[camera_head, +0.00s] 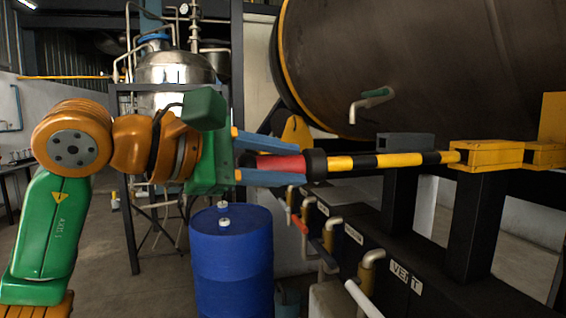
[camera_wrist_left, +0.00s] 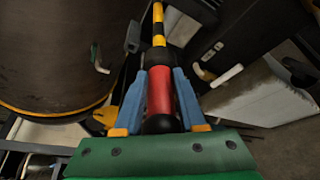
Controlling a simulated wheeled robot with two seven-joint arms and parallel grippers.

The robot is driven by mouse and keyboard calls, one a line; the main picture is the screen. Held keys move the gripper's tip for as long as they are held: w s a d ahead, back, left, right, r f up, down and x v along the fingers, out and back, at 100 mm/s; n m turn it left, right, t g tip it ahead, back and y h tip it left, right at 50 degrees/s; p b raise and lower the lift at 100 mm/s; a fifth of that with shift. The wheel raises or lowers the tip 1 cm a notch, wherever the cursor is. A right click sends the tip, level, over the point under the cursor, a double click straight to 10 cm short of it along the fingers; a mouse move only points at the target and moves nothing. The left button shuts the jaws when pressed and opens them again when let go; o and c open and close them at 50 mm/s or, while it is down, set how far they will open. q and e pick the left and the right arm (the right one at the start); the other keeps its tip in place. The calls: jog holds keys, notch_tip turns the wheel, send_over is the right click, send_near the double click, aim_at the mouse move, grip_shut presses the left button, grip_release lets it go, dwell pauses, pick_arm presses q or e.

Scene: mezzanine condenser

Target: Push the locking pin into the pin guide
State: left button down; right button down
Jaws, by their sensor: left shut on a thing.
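The locking pin is a yellow and black striped rod (camera_head: 385,160) with a red grip and a black collar. Its far end meets the yellow pin guide (camera_head: 488,155), and I cannot tell how deep it sits inside. My left gripper (camera_head: 300,168) is shut on the red grip, its blue fingers on either side, and the pin lies about level. In the left wrist view the red grip (camera_wrist_left: 160,92) lies between the blue fingers, with a black knob at the near end and the striped rod (camera_wrist_left: 158,25) beyond. My right gripper is not in view.
A large dark drum (camera_head: 420,60) with a green-handled tap (camera_head: 374,98) hangs above the pin. Below it a black bench carries several valves and a VENT label (camera_head: 405,277). A blue barrel (camera_head: 231,262) stands below my left gripper. A steel tank (camera_head: 175,68) is behind.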

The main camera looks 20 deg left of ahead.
aim_at(388, 158)
pick_arm(q)
jog(key=shift+w+r, duration=0.1)
jog(key=shift+w+d+p, duration=0.45)
jog(key=shift+d, duration=0.4)
jog(key=shift+w+d, duration=0.45)
jog(key=shift+d, duration=0.15)
jog(key=shift+w+d+p, duration=0.3)
jog(key=shift+d+p, duration=0.1)
jog(key=shift+w+d+p, duration=0.35)
jog(key=shift+w+d, duration=0.15)
jog(key=shift+d, duration=0.25)
jog(key=shift+w+d+p, duration=0.3)
jog(key=shift+w+d, duration=0.2)
jog(key=shift+d, duration=0.2)
jog(key=shift+w+d+r+p, duration=0.1)
jog(key=shift+w+d+p, duration=0.4)
jog(key=shift+d, duration=0.3)
jog(key=shift+w+d+f+p, duration=0.1)
jog(key=shift+w+d+p, duration=0.25)
jog(key=shift+w+d, duration=0.4)
jog(key=shift+w+d+r+p, duration=0.1)
jog(key=shift+w+d+p, duration=0.35)
jog(key=shift+d, duration=0.45)
jog(key=shift+w+d+p, duration=0.3)
jog(key=shift+w+d, duration=0.1)
jog(key=shift+d, duration=0.3)
